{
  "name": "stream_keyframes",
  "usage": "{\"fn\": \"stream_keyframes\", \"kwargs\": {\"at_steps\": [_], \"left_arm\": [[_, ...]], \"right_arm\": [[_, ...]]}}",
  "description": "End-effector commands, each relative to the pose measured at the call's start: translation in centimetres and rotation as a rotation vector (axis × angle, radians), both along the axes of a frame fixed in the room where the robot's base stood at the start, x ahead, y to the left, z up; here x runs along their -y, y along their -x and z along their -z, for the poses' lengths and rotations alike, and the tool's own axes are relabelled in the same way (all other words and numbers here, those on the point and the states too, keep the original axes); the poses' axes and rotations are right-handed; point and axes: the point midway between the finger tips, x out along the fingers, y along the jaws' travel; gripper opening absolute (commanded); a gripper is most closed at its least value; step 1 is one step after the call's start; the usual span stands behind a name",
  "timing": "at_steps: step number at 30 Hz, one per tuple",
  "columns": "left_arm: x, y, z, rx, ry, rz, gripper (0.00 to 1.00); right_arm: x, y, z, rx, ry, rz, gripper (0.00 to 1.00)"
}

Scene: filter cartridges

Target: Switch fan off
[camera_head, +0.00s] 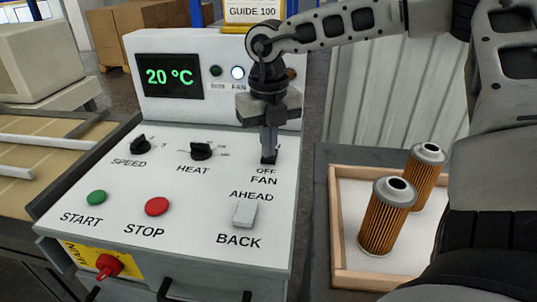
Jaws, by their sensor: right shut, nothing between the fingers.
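The white control panel (110,190) has a spot labelled FAN, with OFF just above that word. My right gripper (268,157) points straight down over this spot, just above the OFF label (266,171). Its fingers are shut with nothing between them. The fan switch is hidden behind the fingers, so I cannot tell its position or whether they touch it. On the upright display box, the lamp above the word FAN (237,73) glows white-blue. My left gripper is not in view.
The SPEED knob (140,145), HEAT knob (201,151), green START button (97,197), red STOP button (157,206) and AHEAD/BACK rocker (244,214) surround the spot. A wooden tray (340,255) with two filter cartridges (385,222) stands right.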

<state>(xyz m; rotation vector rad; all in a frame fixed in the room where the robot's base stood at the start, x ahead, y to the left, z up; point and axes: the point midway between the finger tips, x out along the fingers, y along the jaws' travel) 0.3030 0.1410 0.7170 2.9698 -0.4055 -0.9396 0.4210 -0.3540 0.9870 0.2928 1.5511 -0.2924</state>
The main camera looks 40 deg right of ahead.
Motion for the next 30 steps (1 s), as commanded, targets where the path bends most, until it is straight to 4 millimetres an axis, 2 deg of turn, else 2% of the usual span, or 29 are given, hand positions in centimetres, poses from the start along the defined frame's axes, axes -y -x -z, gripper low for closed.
{"fn": "stream_keyframes", "kwargs": {"at_steps": [17,30], "left_arm": [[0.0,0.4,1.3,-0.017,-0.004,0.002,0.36],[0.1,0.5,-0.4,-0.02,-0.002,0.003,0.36]], "right_arm": [[0.0,0.0,0.7,0.001,0.0,0.0,0.0],[0.0,0.0,-2.6,0.001,0.001,0.001,0.0]]}}
